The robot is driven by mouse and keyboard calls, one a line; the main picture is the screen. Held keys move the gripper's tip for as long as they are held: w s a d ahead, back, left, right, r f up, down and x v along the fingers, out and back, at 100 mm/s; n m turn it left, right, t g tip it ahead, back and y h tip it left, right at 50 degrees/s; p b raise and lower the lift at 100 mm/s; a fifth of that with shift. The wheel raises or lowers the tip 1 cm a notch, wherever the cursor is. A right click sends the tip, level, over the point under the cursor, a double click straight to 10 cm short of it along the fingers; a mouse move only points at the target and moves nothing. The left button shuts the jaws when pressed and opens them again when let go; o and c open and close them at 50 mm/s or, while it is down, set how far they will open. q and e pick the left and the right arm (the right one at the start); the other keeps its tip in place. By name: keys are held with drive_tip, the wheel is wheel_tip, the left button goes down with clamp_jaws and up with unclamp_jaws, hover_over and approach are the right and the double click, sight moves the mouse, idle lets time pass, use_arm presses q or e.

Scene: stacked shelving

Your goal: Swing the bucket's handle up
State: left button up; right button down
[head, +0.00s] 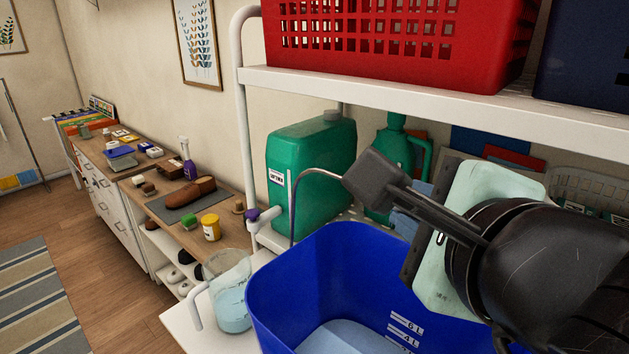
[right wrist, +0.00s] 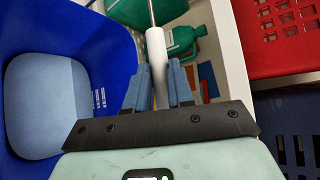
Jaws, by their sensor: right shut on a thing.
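The blue bucket (head: 283,290) stands in the lower middle of the head view, with pale litre marks inside. It fills the left of the right wrist view (right wrist: 112,60). Its thin metal handle (head: 318,169) rises above the left rim and bends right, behind dark parts of my right wrist. In the right wrist view, the handle's white grip (right wrist: 156,55) sits between the blue-grey fingers of my right gripper (right wrist: 160,88), which is shut on it. In the head view my right gripper (head: 405,222) is above the bucket's right side, mostly hidden. My left gripper is not in view.
A white shelf (head: 400,98) with a red basket (head: 395,40) overhangs the bucket. A green canister (head: 310,160) with a tap stands behind it. A clear jug (head: 232,295) of bluish liquid stands close left. A green bottle (head: 392,155) is behind my right gripper.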

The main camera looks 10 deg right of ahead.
drive_tip(key=shift+r, duration=0.1)
drive_tip(key=c, duration=1.1)
unclamp_jaws()
drive_tip(key=shift+o, duration=0.7)
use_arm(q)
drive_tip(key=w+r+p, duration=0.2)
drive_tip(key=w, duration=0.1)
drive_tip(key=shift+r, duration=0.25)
use_arm(e)
drive_tip(key=v, duration=1.3)
drive_tip(key=shift+s, duration=0.15)
